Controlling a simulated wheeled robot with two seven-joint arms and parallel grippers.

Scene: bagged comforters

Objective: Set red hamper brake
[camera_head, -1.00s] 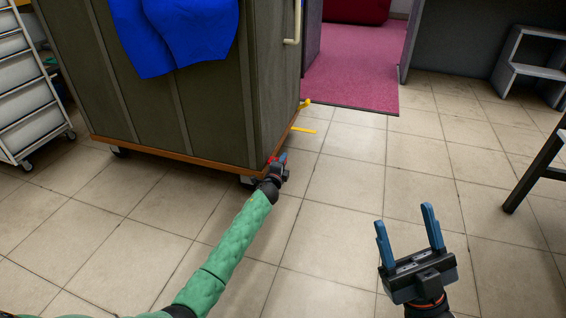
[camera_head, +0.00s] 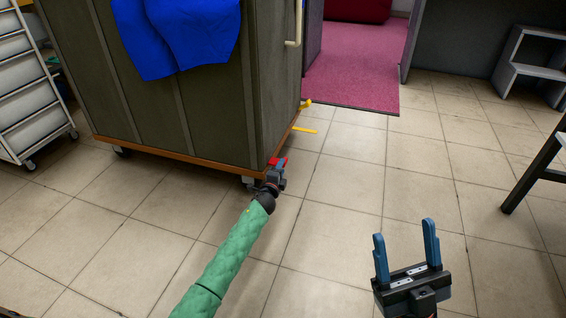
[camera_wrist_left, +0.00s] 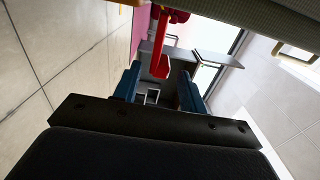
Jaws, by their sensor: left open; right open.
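A tall grey-green hamper (camera_head: 190,100) with an orange-brown base stands on casters at the upper left. A red brake lever (camera_head: 279,161) sits low at its near right corner. In the left wrist view, the red lever (camera_wrist_left: 166,40) reaches down with its flat end between the finger lines. My left gripper (camera_head: 281,170) is open at that corner, right by the lever; I cannot tell whether it touches. The left wrist view shows its two blue fingers (camera_wrist_left: 160,85) apart. My right gripper (camera_head: 405,232) is open and empty above the floor at lower right.
Yellow levers (camera_head: 305,130) stick out from the hamper's right side. A blue cloth (camera_head: 185,35) hangs over its front. A white drawer cart (camera_head: 28,95) stands at left and a step stool (camera_head: 530,65) at right. The tiled floor between is free.

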